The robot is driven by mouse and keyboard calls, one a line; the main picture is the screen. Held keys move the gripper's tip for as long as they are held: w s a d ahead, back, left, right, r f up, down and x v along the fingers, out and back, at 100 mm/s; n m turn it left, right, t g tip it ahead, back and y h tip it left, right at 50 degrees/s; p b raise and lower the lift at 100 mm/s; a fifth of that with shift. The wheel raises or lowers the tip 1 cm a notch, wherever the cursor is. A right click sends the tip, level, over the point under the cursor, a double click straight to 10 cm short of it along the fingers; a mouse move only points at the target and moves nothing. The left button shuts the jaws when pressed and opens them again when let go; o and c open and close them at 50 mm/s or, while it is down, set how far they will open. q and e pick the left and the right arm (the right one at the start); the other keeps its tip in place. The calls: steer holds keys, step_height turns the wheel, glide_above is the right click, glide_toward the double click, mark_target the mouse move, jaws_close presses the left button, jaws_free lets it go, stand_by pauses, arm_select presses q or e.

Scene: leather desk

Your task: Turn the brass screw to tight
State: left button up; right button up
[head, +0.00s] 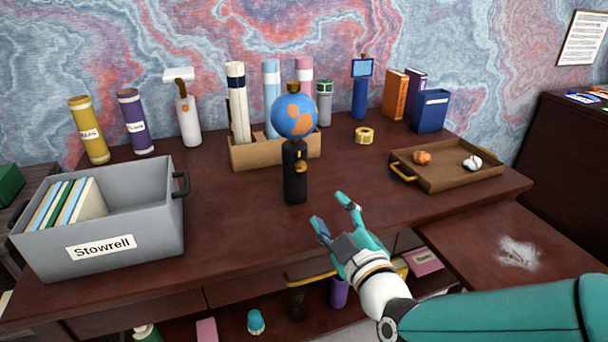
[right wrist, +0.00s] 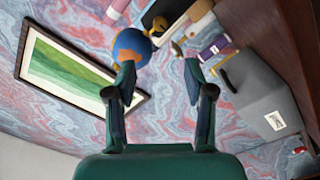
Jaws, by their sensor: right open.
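A blue and orange globe (head: 294,117) sits on a black upright stand (head: 295,185) near the middle of the desk. A small brass screw (head: 300,167) sticks out of the front of the stand. My right gripper (head: 332,213) is open and empty, in front of the stand and to its right, apart from it. In the right wrist view, the globe (right wrist: 131,47) and the stand (right wrist: 165,12) show beyond the open fingers (right wrist: 160,72). A brass knob, apparently the screw (right wrist: 160,26), shows against the stand. My left gripper is out of view.
A wooden holder (head: 265,155) with rolled tubes stands behind the globe. A grey bin (head: 150,225) with books is at the left. A brown tray (head: 450,180) with small items is at the right. A tape roll (head: 364,135) lies behind. The desk around the stand is clear.

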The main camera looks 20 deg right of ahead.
mark_target(301, 169)
steer(key=w, duration=1)
steer(key=w+p, duration=0.1)
steer(key=w, duration=0.4)
steer(key=shift+w+a+f, duration=0.1)
steer(key=shift+w+a, duration=0.05)
steer(key=shift+a, duration=0.1)
jaws_close()
